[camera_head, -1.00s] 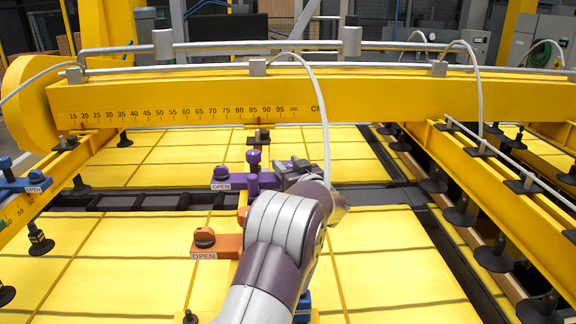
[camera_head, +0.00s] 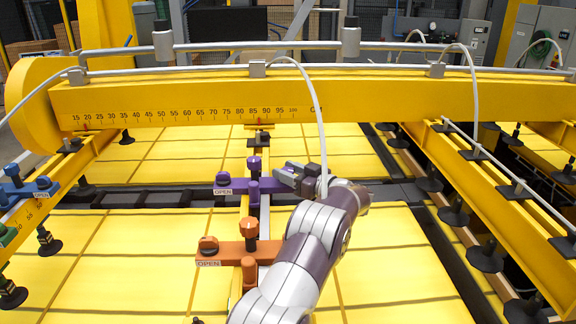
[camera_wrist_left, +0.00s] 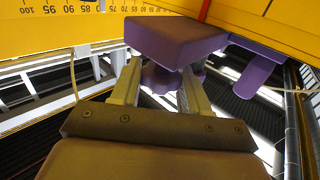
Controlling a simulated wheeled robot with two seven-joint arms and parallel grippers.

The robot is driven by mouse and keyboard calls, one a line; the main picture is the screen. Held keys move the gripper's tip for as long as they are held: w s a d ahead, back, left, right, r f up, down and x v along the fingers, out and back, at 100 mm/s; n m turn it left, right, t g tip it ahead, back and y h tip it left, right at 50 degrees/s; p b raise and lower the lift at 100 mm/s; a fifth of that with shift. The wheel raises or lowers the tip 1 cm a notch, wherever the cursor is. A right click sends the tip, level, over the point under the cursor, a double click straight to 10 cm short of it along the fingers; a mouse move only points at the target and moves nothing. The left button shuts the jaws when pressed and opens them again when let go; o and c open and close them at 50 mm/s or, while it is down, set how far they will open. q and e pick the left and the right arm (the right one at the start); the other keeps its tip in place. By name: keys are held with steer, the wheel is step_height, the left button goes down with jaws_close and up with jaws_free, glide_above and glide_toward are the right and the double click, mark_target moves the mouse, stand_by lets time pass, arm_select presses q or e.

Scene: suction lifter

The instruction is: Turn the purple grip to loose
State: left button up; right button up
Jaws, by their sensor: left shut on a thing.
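The purple clamp bar (camera_head: 232,184) lies across the rail below the yellow beam. It has a purple knob and an OPEN label (camera_head: 222,192) at its left end and an upright purple screw knob (camera_head: 254,164) mid-bar. My left gripper (camera_head: 283,178) is at the right end of this bar. In the left wrist view its two fingers (camera_wrist_left: 160,84) are on either side of a rounded purple part (camera_wrist_left: 158,76), under a purple block (camera_wrist_left: 175,38). The gripper is shut on this purple grip, which the fingers and wrist partly hide. My right gripper is not in view.
An orange clamp (camera_head: 228,249), also labelled OPEN, sits closer, just left of my forearm. The yellow beam (camera_head: 180,100) with a scale spans behind. A white hose (camera_head: 314,95) hangs by my wrist. Black suction cups (camera_head: 486,257) line the right frame. Yellow panels (camera_head: 120,250) lie below.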

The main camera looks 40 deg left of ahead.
arm_select(q)
steer(key=shift+n+g, duration=0.6)
steer(key=shift+g, duration=0.3)
steer(key=shift+r, duration=0.1)
steer(key=o, duration=1)
steer(key=shift+c, duration=0.2)
steer(key=w+d+p, duration=0.1)
steer(key=d, duration=1.1)
steer(key=shift+d, duration=0.3)
